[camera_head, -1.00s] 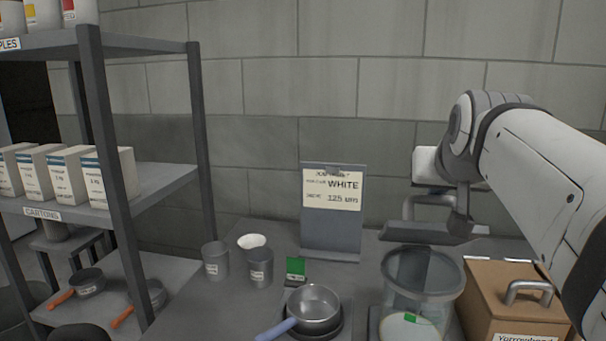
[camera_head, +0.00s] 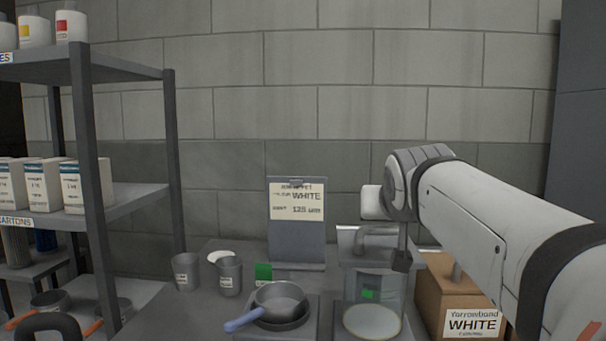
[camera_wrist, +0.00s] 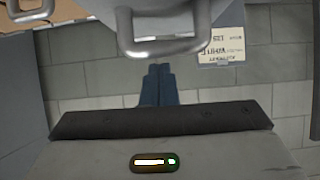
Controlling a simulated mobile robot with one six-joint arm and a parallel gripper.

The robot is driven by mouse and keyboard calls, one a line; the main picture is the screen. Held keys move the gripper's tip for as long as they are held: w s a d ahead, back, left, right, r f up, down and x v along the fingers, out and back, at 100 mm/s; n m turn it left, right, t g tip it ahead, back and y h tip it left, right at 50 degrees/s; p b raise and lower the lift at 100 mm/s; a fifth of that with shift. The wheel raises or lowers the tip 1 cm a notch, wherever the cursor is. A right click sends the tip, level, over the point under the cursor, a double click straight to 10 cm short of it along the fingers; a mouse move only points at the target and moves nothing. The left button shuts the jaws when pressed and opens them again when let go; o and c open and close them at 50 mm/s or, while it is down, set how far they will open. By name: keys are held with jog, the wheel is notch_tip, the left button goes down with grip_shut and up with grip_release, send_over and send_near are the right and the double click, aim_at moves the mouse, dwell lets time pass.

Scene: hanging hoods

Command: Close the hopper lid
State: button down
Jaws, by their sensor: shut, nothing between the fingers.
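The hopper (camera_head: 373,318) is a clear round vessel on the counter, with pale material inside. The grey hopper lid (camera_head: 347,242), with a bent metal handle (camera_head: 376,233), shows at the hopper's top edge. I cannot tell its exact tilt or whether it touches the rim. My gripper (camera_head: 402,261) is shut and empty, just right of the lid. In the wrist view the shut fingers (camera_wrist: 157,70) point at the lid handle (camera_wrist: 165,46), with a small apparent gap. My arm hides part of the lid's right side.
A cardboard box (camera_head: 433,292) with a handle stands right of the hopper. A pan (camera_head: 280,298), cups (camera_head: 229,277) and an upright sign (camera_head: 297,240) stand to the left. A shelf rack (camera_head: 90,190) fills the left side. The wall (camera_head: 330,100) is behind.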

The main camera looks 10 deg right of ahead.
jog(key=shift+s+a+f+b, duration=0.15)
jog(key=shift+f+b, duration=0.2)
jog(key=shift+f, duration=0.35)
jog(key=shift+s+f+b, duration=0.1)
jog(key=shift+f+b, duration=0.2)
jog(key=shift+f, duration=0.4)
notch_tip(320, 180, up, 12)
jog(key=p, duration=0.4)
jog(key=s+a+f+n+g+y+p, duration=0.1)
jog(key=s+a+f+g+p, duration=0.2)
jog(key=s+f+p, duration=0.5)
jog(key=s+a+f+n+g+y+p, duration=0.1)
jog(key=s+a+f+g+p, duration=0.2)
jog(key=s+f+g+p, duration=0.3)
jog(key=s+f+p, duration=0.3)
jog(key=s+p, duration=0.2)
jog(key=p, duration=0.1)
jog(key=shift+s+a+f+n+y+p, duration=0.15)
jog(key=shift+a+f+n+y+p, duration=0.1)
jog(key=shift+a+n+y+p, duration=0.15)
